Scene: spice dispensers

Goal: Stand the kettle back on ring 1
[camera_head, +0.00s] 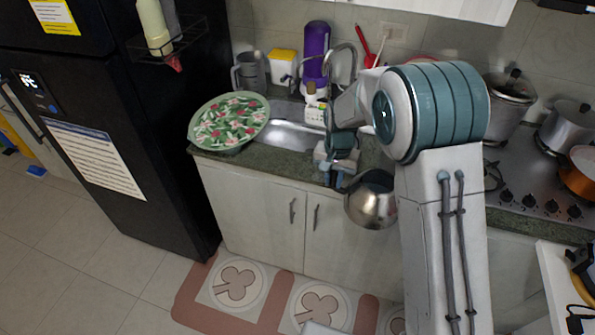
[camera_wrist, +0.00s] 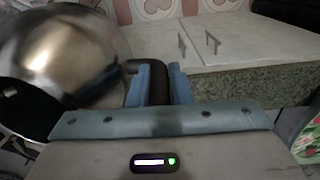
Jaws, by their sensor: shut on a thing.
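The kettle (camera_head: 371,203) is a shiny round steel vessel with a dark handle. It hangs in the air in front of the sink counter's cabinet doors, left of my upright arm. In the wrist view the kettle (camera_wrist: 75,55) fills the upper left, with a dark area at its lower left. My gripper (camera_wrist: 160,88) is shut on its dark handle; the gripper (camera_head: 338,180) also shows in the head view. The kettle looks tilted. The stove (camera_head: 520,183) is at the right; my arm partly hides its left side, and I cannot tell which ring is 1.
A lidded pot (camera_head: 510,105), another pot (camera_head: 566,128) and a copper pan (camera_head: 580,178) occupy the stove. A floral plate (camera_head: 228,122) lies left of the sink (camera_head: 290,135). A white table (camera_head: 562,280) is at lower right. The floor at left is clear.

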